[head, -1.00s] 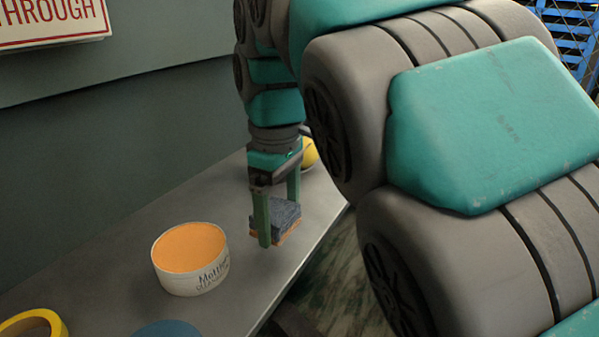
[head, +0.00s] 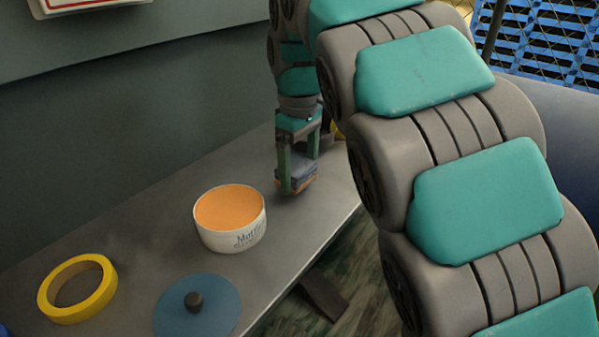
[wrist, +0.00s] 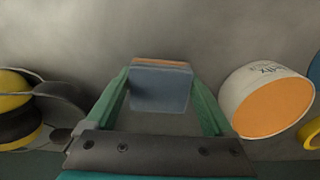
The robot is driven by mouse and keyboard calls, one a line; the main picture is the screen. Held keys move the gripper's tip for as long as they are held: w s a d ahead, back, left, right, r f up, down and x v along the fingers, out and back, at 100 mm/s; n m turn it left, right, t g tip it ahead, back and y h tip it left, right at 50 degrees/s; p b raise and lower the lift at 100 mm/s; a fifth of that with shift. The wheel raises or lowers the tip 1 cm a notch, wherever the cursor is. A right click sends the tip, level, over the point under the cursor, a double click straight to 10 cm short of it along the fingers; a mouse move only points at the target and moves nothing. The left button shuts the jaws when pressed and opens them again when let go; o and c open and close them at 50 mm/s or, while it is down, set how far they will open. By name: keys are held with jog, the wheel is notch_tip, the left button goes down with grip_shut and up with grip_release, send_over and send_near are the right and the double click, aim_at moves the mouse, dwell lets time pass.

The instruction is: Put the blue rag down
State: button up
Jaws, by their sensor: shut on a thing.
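The blue rag (head: 304,171) is a small folded block, blue-grey with an orange layer on its lower side. My gripper (head: 297,183) is shut on it, with green fingers on either side. The rag is over the grey tabletop, to the right of and behind the white tub. In the wrist view the rag (wrist: 160,88) sits between the two fingers, its orange edge facing away from the gripper. I cannot tell whether its underside touches the table.
The white tub (head: 232,235) with orange contents stands left of my gripper. A blue lid (head: 210,312) with a dark knob and a yellow tape ring (head: 50,300) lie nearer. A yellow-and-black object (wrist: 15,110) is on the other side. The table's right edge is close.

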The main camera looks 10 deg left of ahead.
jog(key=shift+f, duration=0.55)
jog(key=shift+f+b, duration=0.3)
jog(key=shift+f, duration=0.1)
jog(key=o, duration=1.1)
jog(key=shift+d, duration=0.1)
jog(key=shift+c, duration=0.2)
jog(key=shift+o, duration=0.6)
jog(key=shift+s+f, duration=0.1)
jog(key=shift+f, duration=0.1)
jog(key=shift+r, duration=0.1)
